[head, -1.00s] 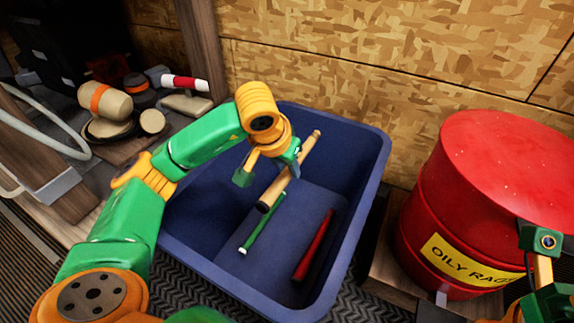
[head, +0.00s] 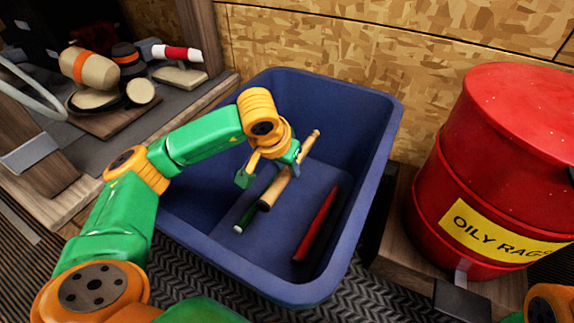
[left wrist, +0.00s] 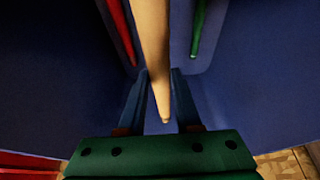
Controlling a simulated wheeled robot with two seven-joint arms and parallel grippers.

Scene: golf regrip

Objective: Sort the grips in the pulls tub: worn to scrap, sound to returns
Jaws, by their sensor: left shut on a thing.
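The blue pulls tub (head: 376,150) stands in the middle of the head view. My left gripper (head: 272,168) is inside the tub's outline, shut on a tan grip (head: 276,188), which it holds tilted. In the left wrist view the tan grip (left wrist: 153,40) passes between the fingers (left wrist: 160,85). A green grip (head: 245,216) lies on the tub floor, partly hidden behind the tan grip. A red grip (head: 316,226) lies to its right. Both also show in the left wrist view, green (left wrist: 197,30) and red (left wrist: 121,32). My right gripper is out of view.
A red drum labelled OILY RAGS (head: 500,150) stands right of the tub on a wooden base. At the upper left, a bench (head: 170,105) bears a tan roller-like object (head: 88,72) and a red-and-white piece (head: 177,53). A wood-chip board wall (head: 330,50) is behind the tub.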

